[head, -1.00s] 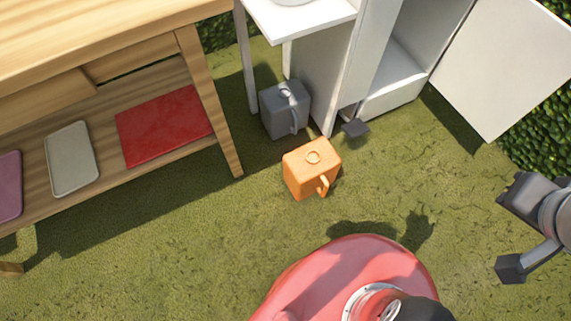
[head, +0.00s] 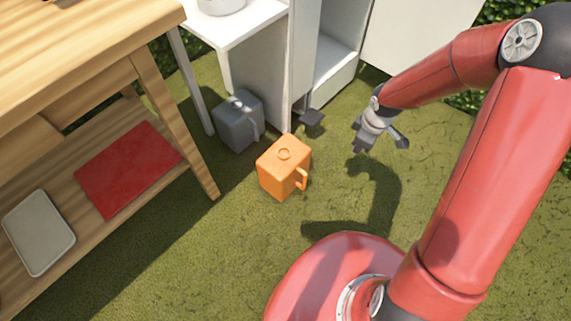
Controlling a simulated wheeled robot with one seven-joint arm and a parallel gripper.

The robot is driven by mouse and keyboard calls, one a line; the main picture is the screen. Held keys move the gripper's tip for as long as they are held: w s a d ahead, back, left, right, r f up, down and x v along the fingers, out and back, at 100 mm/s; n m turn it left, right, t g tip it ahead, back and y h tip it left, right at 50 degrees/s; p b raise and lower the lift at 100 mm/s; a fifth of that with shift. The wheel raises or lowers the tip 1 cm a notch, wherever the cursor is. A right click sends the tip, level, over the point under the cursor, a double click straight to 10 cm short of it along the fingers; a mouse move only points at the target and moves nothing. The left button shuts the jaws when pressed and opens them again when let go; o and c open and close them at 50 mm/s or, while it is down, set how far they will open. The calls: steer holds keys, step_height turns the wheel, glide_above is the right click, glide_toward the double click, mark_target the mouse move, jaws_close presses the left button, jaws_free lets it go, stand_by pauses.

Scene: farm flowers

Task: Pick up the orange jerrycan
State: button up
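The orange jerrycan (head: 281,169) stands upright on the grass, left of the middle of the head view. It has a round cap ring on top and a handle on its lower right side. My gripper (head: 379,150) is in the air to the right of the jerrycan and apart from it. Its two dark fingers are spread and nothing shows between them.
A grey jerrycan (head: 238,121) stands just behind the orange one, beside a white cabinet (head: 336,75). A wooden bench (head: 75,53) with a red board (head: 126,168) and a pale tray (head: 39,232) on its shelf is at left.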

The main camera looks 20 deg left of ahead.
mark_target(305, 178)
steer(key=s+a+f+n+y, duration=0.1)
steer(key=a+f, duration=0.3)
steer(key=f, duration=0.3)
steer(key=s+a+f+n+g+y, duration=0.1)
steer(key=s+a+f+n, duration=0.1)
steer(key=a+f, duration=0.3)
steer(key=s+a+f+n+g+y+b, duration=0.1)
steer(key=a+f, duration=0.3)
steer(key=f, duration=0.6)
steer(key=shift+s+a+f, duration=0.15)
steer(key=shift+s, duration=0.25)
steer(key=shift+s+a+f, duration=0.1)
steer(key=shift+s, duration=0.25)
steer(key=shift+c, duration=0.2)
steer(key=shift+n, duration=0.3)
jaws_close()
